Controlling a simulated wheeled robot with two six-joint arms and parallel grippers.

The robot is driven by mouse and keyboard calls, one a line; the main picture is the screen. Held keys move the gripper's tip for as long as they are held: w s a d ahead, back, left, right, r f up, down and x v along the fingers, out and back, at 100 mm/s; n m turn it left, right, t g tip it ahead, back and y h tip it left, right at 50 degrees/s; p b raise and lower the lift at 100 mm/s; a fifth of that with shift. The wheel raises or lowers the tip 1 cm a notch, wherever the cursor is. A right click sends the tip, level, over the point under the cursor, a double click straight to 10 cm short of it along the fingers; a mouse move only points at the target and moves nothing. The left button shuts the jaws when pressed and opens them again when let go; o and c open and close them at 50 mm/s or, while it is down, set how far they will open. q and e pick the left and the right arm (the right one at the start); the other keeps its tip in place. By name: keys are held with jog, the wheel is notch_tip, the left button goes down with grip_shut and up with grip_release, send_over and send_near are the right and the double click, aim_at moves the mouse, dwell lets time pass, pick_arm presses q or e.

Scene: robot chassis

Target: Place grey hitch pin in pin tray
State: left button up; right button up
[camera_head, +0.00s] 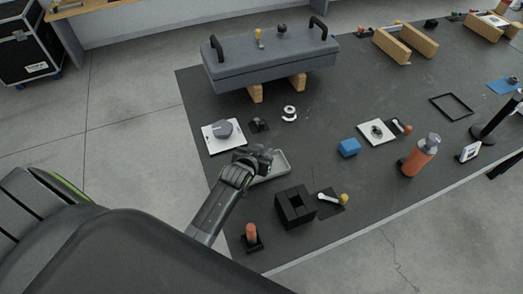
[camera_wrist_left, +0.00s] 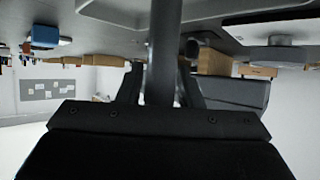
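The pin tray (camera_head: 279,168) is a shallow light-grey tray on the dark mat, partly hidden behind my left gripper. My left gripper (camera_head: 262,155) is over the tray's left end in the head view. In the left wrist view a dark grey rod, which looks like the grey hitch pin (camera_wrist_left: 164,45), stands between the fingers of the left gripper (camera_wrist_left: 161,88), which look closed around it. In the head view the pin is hard to make out against the gripper. My right gripper is not clearly seen.
A black square block (camera_head: 294,206) and an orange-handled piece (camera_head: 251,236) stand in front of the tray. A white plate with a grey part (camera_head: 223,130) lies behind left. A blue block (camera_head: 349,148) is to the right. A large grey case (camera_head: 272,58) stands at the back.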

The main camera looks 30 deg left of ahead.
pick_arm(q)
jog(key=shift+o, duration=0.8)
jog(key=shift+r, duration=0.25)
jog(key=shift+s, duration=0.25)
jog(key=v, duration=1.1)
jog(key=shift+s+b, duration=0.2)
jog(key=shift+b, duration=0.15)
jog(key=shift+r, duration=0.1)
